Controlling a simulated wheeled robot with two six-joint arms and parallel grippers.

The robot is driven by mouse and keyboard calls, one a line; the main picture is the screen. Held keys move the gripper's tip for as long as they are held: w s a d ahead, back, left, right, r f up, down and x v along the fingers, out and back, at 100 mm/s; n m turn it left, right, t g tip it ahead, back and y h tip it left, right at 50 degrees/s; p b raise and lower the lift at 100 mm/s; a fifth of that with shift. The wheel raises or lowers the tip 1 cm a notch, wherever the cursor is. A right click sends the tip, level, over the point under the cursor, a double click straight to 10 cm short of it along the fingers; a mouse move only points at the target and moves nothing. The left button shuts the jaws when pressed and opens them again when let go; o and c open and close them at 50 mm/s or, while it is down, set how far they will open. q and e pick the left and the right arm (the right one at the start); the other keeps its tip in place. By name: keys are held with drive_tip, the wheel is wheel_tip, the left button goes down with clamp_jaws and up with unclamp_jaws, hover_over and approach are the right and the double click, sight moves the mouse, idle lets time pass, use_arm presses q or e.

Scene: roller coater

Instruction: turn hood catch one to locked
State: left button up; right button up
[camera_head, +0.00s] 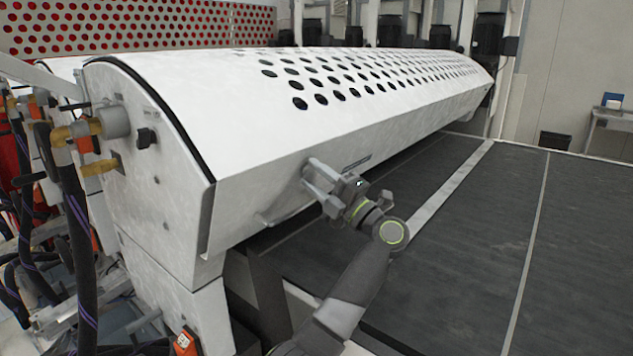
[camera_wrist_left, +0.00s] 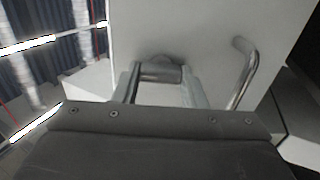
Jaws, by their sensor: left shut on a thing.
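The white hood (camera_head: 240,125) with rows of black holes is lowered over the machine. My left gripper (camera_head: 319,183) is at the hood's front face, near its left end. In the left wrist view my left gripper (camera_wrist_left: 162,85) has its two fingers on either side of a small grey hood catch (camera_wrist_left: 160,73), and it is shut on this catch. The catch sits against the hood's white face (camera_wrist_left: 205,35). In the head view the fingers mostly hide the catch, and its turn position cannot be read. My right gripper is not in view.
A bent metal handle (camera_head: 285,211) sticks out of the hood just left of the gripper; it also shows in the left wrist view (camera_wrist_left: 243,75). A dark flat conveyor bed (camera_head: 470,250) lies below. Hoses (camera_head: 72,215) crowd the hood's left end.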

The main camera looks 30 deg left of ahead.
use_arm(q)
drive_tip(key=shift+f, duration=0.1)
drive_tip(key=o, duration=1)
drive_tip(key=b+v, duration=0.5)
drive_tip(key=v, duration=1.2)
drive_tip(key=shift+d, duration=0.3)
